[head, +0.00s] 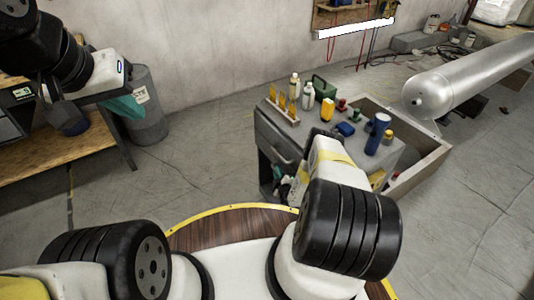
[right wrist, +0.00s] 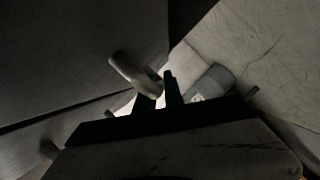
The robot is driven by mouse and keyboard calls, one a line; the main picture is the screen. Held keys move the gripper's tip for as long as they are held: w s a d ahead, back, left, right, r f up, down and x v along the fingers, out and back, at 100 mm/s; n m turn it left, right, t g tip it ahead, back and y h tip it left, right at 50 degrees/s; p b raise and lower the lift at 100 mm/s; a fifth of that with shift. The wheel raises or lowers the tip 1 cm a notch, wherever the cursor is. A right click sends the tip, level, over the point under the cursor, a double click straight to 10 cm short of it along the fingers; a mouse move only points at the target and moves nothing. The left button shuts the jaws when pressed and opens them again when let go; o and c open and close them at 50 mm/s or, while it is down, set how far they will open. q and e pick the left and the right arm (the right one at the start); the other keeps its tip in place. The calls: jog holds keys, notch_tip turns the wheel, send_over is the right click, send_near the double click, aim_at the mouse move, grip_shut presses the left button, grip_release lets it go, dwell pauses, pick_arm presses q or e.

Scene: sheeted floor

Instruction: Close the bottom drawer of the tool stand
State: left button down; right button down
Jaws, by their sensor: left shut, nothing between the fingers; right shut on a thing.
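The grey tool stand (head: 262,130) stands right of centre in the head view, with a handle (head: 284,158) on its upper front. Its bottom drawer is mostly hidden behind my right arm, so I cannot tell how far it is out. My right gripper (head: 284,188) is low at the stand's front, partly hidden. In the dark right wrist view its fingers (right wrist: 159,92) are shut beside a pale rounded bar (right wrist: 133,74), which looks like a handle. My left gripper (head: 66,118) is shut and empty, above the wooden bench at the far left.
Bottles (head: 307,96), a blue can (head: 377,133), a green box (head: 323,88) and other small items stand on the stand's top. A grey bin (head: 146,115) and wooden bench (head: 60,155) are at the left. A metal tank (head: 470,75) lies at the right. Floor between bin and stand is clear.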

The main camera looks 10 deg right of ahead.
jog(key=shift+d, duration=0.3)
jog(key=c, duration=1.5)
grip_release()
jog(key=shift+w, duration=0.1)
jog(key=shift+o, duration=0.2)
jog(key=shift+s, duration=0.35)
jog(key=v, duration=0.7)
jog(key=shift+s, duration=0.1)
